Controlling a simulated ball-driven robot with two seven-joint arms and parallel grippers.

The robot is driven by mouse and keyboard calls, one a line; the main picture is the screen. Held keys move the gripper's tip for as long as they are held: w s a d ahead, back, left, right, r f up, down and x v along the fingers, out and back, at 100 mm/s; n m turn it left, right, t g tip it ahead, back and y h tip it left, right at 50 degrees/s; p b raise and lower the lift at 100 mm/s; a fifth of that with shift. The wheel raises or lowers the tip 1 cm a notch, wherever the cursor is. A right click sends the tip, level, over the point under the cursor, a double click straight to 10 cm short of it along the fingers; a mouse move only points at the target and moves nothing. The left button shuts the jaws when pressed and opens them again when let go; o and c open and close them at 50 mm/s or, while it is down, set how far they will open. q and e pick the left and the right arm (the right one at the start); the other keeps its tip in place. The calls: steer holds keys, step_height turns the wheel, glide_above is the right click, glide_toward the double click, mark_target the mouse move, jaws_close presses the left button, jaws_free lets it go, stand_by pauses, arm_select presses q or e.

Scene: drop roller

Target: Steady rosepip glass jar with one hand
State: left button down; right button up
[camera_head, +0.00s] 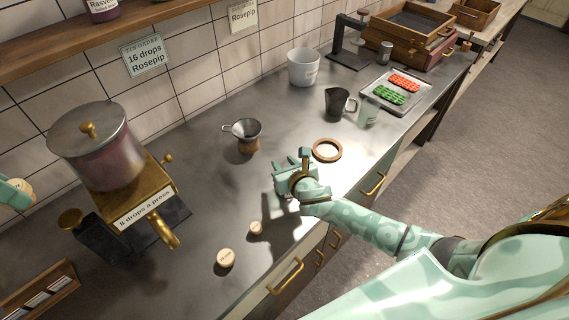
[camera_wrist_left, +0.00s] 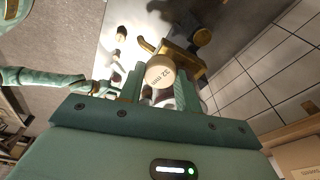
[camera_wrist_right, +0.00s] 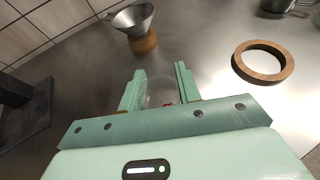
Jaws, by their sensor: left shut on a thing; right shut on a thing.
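My right gripper (camera_head: 284,178) is shut on a small clear glass jar (camera_wrist_right: 160,92) above the steel counter. The jar shows between its fingers in the right wrist view, with a little red low on it; in the head view the hand mostly hides it. My left gripper (camera_head: 12,192) is at the far left edge of the head view, left of the dispenser. It is shut on a pale round cork (camera_wrist_left: 160,72) marked 22 mm. The brass dispenser (camera_head: 147,208) reads "8 drops a press" and carries a lidded glass vessel (camera_head: 112,163) of dark pink content.
Two loose corks (camera_head: 225,258) lie near the front edge. A funnel (camera_head: 246,127) on a wooden stand and a wooden ring (camera_head: 326,150) are near my right gripper. A white pot (camera_head: 303,67), dark jug (camera_head: 337,102) and tray (camera_head: 372,88) stand further back. A sign (camera_head: 145,57) reads "16 drops Rosepip".

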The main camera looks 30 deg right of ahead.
arm_select(q)
steer(key=shift+r, duration=0.9)
arm_select(e)
steer(key=shift+s+f, duration=0.1)
steer(key=shift+f, duration=0.1)
steer(key=o, duration=0.9)
steer(key=shift+r, duration=0.1)
steer(key=v, duration=1.1)
steer(key=shift+s+r, duration=0.15)
steer(key=shift+s, duration=0.25)
